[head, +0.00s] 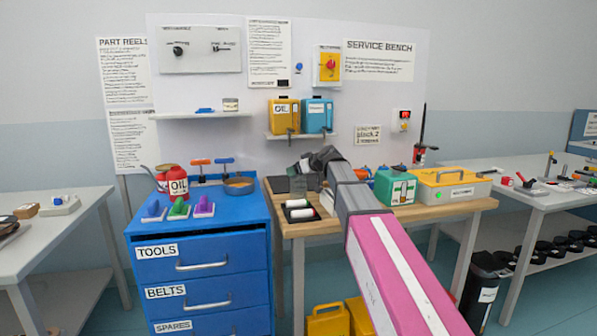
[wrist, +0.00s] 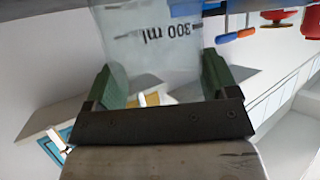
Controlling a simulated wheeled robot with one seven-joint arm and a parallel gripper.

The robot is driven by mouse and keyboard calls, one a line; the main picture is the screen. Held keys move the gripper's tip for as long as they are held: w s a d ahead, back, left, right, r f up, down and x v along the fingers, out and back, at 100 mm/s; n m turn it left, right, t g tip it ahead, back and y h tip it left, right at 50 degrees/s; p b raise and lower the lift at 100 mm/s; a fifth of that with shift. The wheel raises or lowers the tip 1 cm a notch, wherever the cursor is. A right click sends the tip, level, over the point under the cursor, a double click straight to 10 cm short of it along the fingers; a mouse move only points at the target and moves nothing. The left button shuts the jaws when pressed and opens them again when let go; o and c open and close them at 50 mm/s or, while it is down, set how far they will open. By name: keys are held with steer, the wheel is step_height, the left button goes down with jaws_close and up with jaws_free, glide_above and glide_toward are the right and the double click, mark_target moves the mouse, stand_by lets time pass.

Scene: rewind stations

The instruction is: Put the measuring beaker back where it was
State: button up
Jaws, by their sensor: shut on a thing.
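The measuring beaker (wrist: 150,45) is clear, with black "300 ml" print that reads upside down in the wrist view. My gripper (wrist: 163,75) has its two green-padded fingers on either side of it and is shut on it. In the head view my gripper (head: 304,167) is over the left part of the wooden bench (head: 440,208), and my arm covers much of that area. The beaker's base and its height above the bench cannot be told clearly.
A blue drawer cabinet (head: 205,262) with an oil can (head: 178,184), pan (head: 240,186) and coloured tools stands left. White rollers in a black tray (head: 299,210), a green box (head: 396,187) and a yellow toolbox (head: 452,187) crowd the bench. Shelves hold oil tanks (head: 284,113).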

steer(key=shift+f, duration=0.15)
steer(key=o, duration=1.3)
steer(key=v, duration=1.2)
steer(key=shift+s, duration=0.1)
